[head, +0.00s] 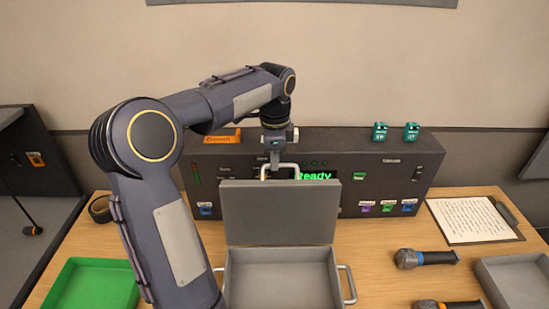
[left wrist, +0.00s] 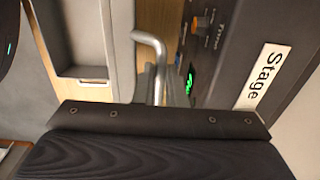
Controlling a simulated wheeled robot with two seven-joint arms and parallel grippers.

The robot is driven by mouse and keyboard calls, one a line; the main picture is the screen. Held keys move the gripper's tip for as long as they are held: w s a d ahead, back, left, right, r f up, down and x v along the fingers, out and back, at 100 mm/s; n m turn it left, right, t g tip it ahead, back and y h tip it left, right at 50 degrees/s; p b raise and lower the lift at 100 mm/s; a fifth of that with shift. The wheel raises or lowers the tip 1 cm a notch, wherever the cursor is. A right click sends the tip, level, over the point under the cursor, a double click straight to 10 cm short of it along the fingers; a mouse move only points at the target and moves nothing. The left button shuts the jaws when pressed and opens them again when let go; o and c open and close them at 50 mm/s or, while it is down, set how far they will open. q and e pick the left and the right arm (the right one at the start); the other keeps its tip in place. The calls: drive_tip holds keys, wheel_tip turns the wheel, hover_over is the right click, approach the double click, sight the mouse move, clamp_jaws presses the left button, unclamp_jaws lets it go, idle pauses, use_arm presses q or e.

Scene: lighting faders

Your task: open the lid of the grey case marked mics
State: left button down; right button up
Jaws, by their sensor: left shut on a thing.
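The grey case stands on the table with its lid (head: 279,212) raised about upright and its empty-looking tray (head: 280,277) open below. I see no mics label on it. A pale metal handle (head: 264,171) sticks up from the lid's top edge; it also shows in the left wrist view (left wrist: 158,50). My left gripper (head: 279,163) is at this handle, shut on it, its fingertips partly hidden. In the left wrist view the case's inside (left wrist: 78,38) shows at the upper left. My right gripper is not in view.
A dark control desk (head: 400,165) with a green "Ready" display stands close behind the lid. A green tray (head: 93,287) is at the left. Microphones (head: 426,257), a grey tray (head: 515,283) and a clipboard (head: 475,220) lie at the right.

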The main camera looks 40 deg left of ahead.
sight(275, 184)
use_arm(q)
drive_tip(key=shift+t+y, duration=0.3)
drive_tip(key=shift+t, duration=0.1)
drive_tip(key=s+d, duration=0.1)
drive_tip(key=s+d+r+b, duration=0.1)
drive_tip(key=s+d, duration=0.1)
drive_tip(key=s, duration=0.1)
drive_tip(key=shift+d+r+b, duration=0.2)
drive_tip(key=shift+r+b, duration=0.1)
drive_tip(key=shift+b, duration=0.1)
drive_tip(key=c, duration=1.5)
unclamp_jaws()
drive_tip(key=shift+f, duration=0.1)
wheel_tip(275, 184, up, 8)
drive_tip(key=shift+s+d, duration=0.3)
drive_tip(key=shift+s, duration=0.05)
drive_tip(key=shift+f, duration=0.1)
